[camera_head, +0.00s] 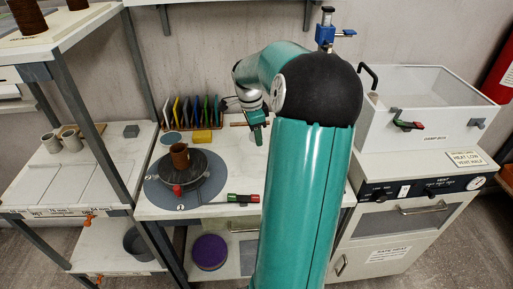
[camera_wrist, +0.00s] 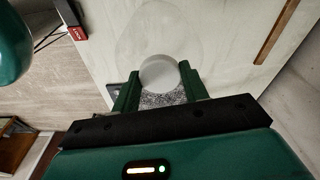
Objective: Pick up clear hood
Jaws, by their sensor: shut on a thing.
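The clear hood (camera_wrist: 158,32) shows in the wrist view as a faint see-through dome over the pale table top, with a round whitish knob (camera_wrist: 160,71) nearest me. My gripper (camera_wrist: 159,84) has its two green fingers on either side of the knob and is shut on it. In the head view my gripper (camera_head: 257,126) is over the back right part of the white table, beyond my teal arm. The hood is hard to make out there, and I cannot tell whether its rim touches the table.
A white kiln-like box (camera_head: 425,110) stands right. A shelf post (camera_head: 137,65) rises left.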

